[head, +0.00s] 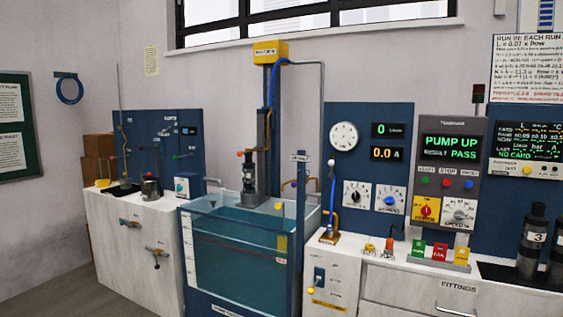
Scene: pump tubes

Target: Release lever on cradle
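A dark pump-like unit (250,182) stands upright at the back of the water tank (240,222), below a vertical column (267,130) with a yellow box (270,52) on top. A small orange-red knob (240,153) sits at the unit's upper left. A blue upright lever (331,188) with a white ball on top rises from a brown base on the white cabinet right of the tank. No label shows which of these belongs to the cradle, and the lever's latch state is too small to tell. Neither of my grippers is in view.
A left bench (135,225) has taps on its front. A control panel (450,180) reads "PUMP UP" and "RESULT PASS". Green, red and yellow blocks (439,252) stand on the right counter. Dark pump units (532,240) stand at the far right. Bare floor (55,285) shows at lower left.

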